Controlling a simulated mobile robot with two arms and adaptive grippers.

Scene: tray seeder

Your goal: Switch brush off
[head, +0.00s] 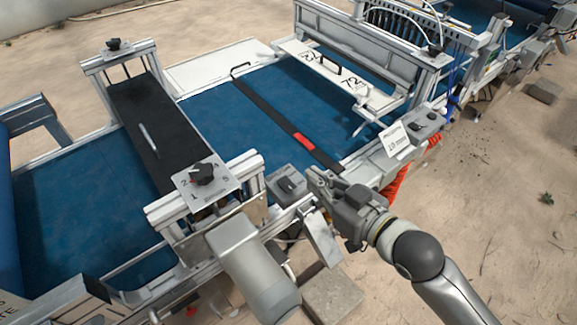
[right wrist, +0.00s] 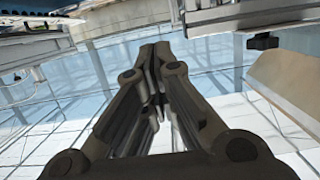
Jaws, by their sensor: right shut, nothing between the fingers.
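A small grey switch box (head: 287,186) with a dark knob on top sits on the machine's near side rail, beside the motor end of the black cross unit. I cannot read a label on it or tell its setting. My right gripper (head: 318,180) comes in from the lower right, with its fingertips just right of the box and apparently apart from it. In the right wrist view the fingers (right wrist: 156,55) are together with nothing between them. A small dark knob-like part (right wrist: 262,42) shows to the right there; I cannot tell which one it is. My left gripper is not in view.
A numbered dial plate (head: 203,180) with a black knob stands left of the box, above a grey motor (head: 250,265). Another control box (head: 424,124) with knobs and a white label stands farther right. A blue belt (head: 240,115) runs behind. Sandy ground lies to the right.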

